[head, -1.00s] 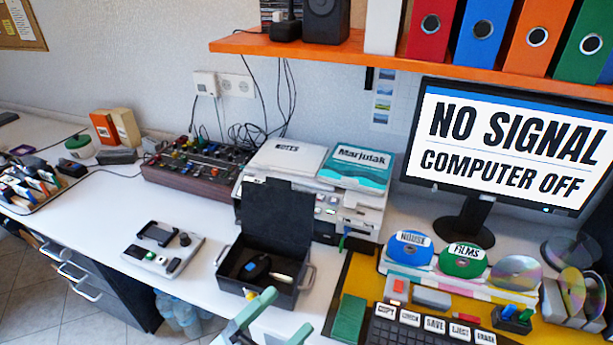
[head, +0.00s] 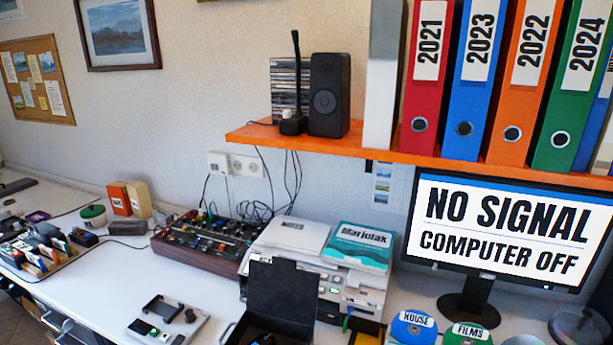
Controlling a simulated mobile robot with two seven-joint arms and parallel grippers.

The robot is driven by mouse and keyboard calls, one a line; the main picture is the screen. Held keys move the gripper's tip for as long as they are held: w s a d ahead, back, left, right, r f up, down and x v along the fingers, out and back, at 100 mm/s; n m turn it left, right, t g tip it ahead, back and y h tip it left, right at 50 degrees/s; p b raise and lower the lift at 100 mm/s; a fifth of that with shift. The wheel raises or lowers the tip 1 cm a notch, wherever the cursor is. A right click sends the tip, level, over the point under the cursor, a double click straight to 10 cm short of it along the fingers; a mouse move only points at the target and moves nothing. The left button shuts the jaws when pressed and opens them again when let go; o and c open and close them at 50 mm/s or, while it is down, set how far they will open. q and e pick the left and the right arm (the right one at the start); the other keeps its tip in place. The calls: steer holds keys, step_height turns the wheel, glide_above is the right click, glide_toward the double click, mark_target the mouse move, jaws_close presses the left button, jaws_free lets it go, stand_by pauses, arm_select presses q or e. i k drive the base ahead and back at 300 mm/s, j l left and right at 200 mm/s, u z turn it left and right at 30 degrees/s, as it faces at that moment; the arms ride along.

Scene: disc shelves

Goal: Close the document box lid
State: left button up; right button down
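The black document box (head: 236,334) stands on the white desk at the bottom edge of the head view, and most of its body is cut off. Its black lid (head: 281,292) stands upright at the back, so the box is open. A small part of the dark inside shows in front of the lid. Neither of my grippers is in the head view now.
A printer (head: 352,287) with books on top stands close behind the lid. A grey device (head: 168,322) lies left of the box. A mixer (head: 205,242) is farther back. The monitor (head: 505,230) and orange shelf (head: 340,148) with binders are right. Bare desk (head: 100,285) lies left.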

mark_target(278, 289)
steer(key=j+z, duration=0.35)
steer(key=i+j+z, duration=0.1)
steer(key=j+z, duration=0.5)
steer(key=z, duration=0.15)
